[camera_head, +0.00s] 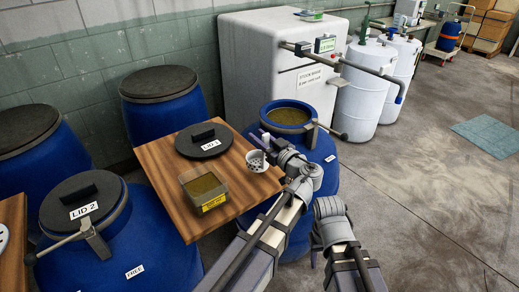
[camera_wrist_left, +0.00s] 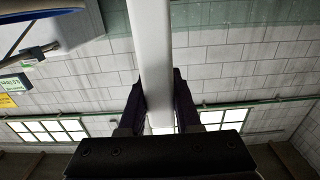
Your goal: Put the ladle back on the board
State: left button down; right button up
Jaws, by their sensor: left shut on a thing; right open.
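My left gripper (camera_head: 268,143) is over the right edge of the wooden board (camera_head: 157,163), beside the blue drum with the open mouth. In the left wrist view its dark fingers (camera_wrist_left: 160,100) are shut on a pale straight bar, the ladle's handle (camera_wrist_left: 151,45). A small speckled white cup, which looks like the ladle's bowl (camera_head: 257,161), shows just below the gripper at the board's right edge. I cannot tell whether it touches the board. My right gripper (camera_head: 314,256) is low at the right, mostly hidden by its own arm, apart from the board.
On the board are a black lid marked LID 1 (camera_head: 203,141) and a tub of brown material (camera_head: 204,189). The open blue drum (camera_head: 289,115) stands behind my left gripper. A closed drum with LID 2 (camera_head: 84,209) is at left.

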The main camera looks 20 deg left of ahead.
pick_arm(q)
jog(key=shift+f+b, duration=1.45)
jog(key=shift+f, duration=0.25)
jog(key=shift+f, duration=0.15)
jog(key=c, duration=0.6)
grip_release()
jog(key=shift+r, duration=0.2)
